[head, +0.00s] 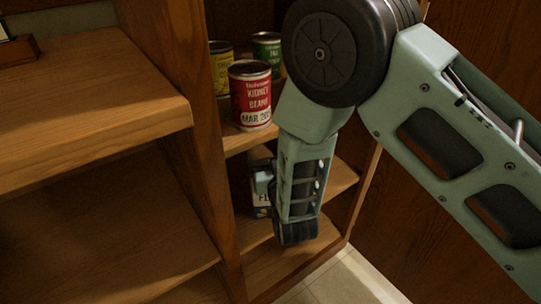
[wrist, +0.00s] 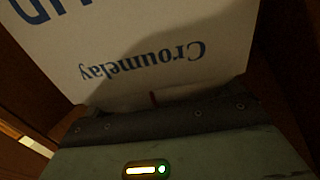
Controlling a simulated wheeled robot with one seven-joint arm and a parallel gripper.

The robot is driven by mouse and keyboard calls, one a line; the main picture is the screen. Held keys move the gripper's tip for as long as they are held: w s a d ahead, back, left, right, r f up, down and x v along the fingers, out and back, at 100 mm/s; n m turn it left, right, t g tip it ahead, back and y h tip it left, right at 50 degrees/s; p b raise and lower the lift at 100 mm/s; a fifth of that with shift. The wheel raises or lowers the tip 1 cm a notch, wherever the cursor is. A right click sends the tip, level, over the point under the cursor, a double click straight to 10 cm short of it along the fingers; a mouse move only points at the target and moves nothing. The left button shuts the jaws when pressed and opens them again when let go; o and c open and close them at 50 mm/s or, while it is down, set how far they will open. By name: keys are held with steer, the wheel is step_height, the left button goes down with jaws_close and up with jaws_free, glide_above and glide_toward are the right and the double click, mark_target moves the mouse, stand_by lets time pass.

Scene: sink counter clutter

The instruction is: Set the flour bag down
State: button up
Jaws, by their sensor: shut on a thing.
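The flour bag (head: 261,211) is a pale pack with dark lettering, mostly hidden behind my forearm inside the narrow open cabinet in the head view. In the wrist view the white bag (wrist: 165,45) fills the upper middle, with blue lettering "Croumelay" upside down. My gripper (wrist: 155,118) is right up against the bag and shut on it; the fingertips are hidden. The bag is at the level below the cans, just above or on a lower wooden shelf (head: 254,232). I cannot tell whether its base touches that shelf.
On the shelf above stand a red kidney beans can (head: 250,95), a yellow can (head: 220,68) and a green can (head: 267,50). An upright wooden divider (head: 190,110) is close on the left. Bare wooden shelves (head: 90,90) lie further left.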

steer(key=o, duration=1.7)
steer(key=shift+f, duration=0.1)
steer(key=shift+o, duration=0.2)
steer(key=shift+r, duration=0.2)
steer(key=p+v, duration=0.1)
steer(key=v, duration=1.1)
steer(key=shift+f, duration=0.1)
